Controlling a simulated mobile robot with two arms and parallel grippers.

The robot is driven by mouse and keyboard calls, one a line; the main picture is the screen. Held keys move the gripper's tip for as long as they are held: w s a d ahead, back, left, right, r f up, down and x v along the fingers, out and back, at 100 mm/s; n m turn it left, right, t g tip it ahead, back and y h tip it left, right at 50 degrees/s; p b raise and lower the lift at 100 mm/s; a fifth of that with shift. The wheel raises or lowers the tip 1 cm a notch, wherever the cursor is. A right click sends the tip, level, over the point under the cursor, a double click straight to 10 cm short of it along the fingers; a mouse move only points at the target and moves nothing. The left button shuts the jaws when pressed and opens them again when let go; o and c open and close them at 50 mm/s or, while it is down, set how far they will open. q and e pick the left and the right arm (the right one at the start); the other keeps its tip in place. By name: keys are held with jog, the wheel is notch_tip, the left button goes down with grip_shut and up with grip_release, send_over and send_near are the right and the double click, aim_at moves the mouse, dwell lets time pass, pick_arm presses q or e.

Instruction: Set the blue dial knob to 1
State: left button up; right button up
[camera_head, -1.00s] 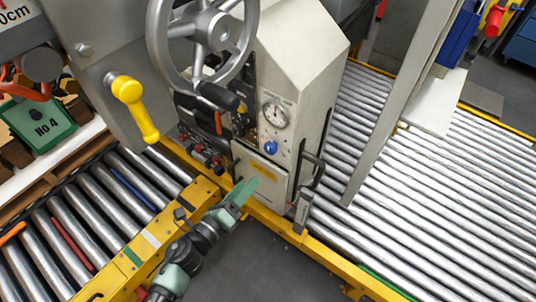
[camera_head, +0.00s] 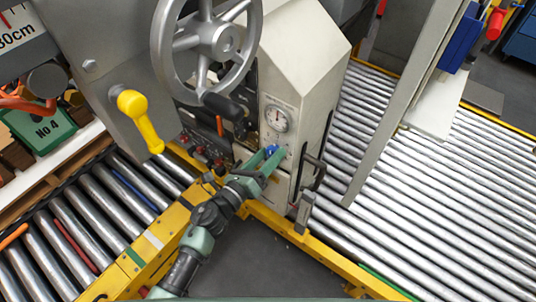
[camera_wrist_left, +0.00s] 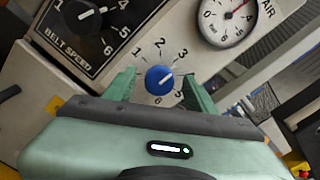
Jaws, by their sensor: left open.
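The blue dial knob (camera_head: 272,150) is on the cream machine panel, below the round gauge. In the left wrist view the knob (camera_wrist_left: 160,79) has a white mark pointing to the upper right, near or a little past the 3. The numbers 1, 2 and 3 run around its top; part of the right side of the scale is hidden by a finger. My left gripper (camera_head: 264,160) is open at the knob. In the wrist view its green fingers (camera_wrist_left: 159,74) stand on either side of the knob with gaps. My right gripper is not in view.
A pressure gauge (camera_wrist_left: 227,14) sits up and right of the knob, and a black belt speed dial (camera_wrist_left: 88,18) up and left. A handwheel (camera_head: 212,38), a yellow lever (camera_head: 138,118) and a black handle (camera_head: 313,172) stand close by. Roller conveyors lie on both sides.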

pick_arm(q)
jog(key=c, duration=1.2)
grip_shut()
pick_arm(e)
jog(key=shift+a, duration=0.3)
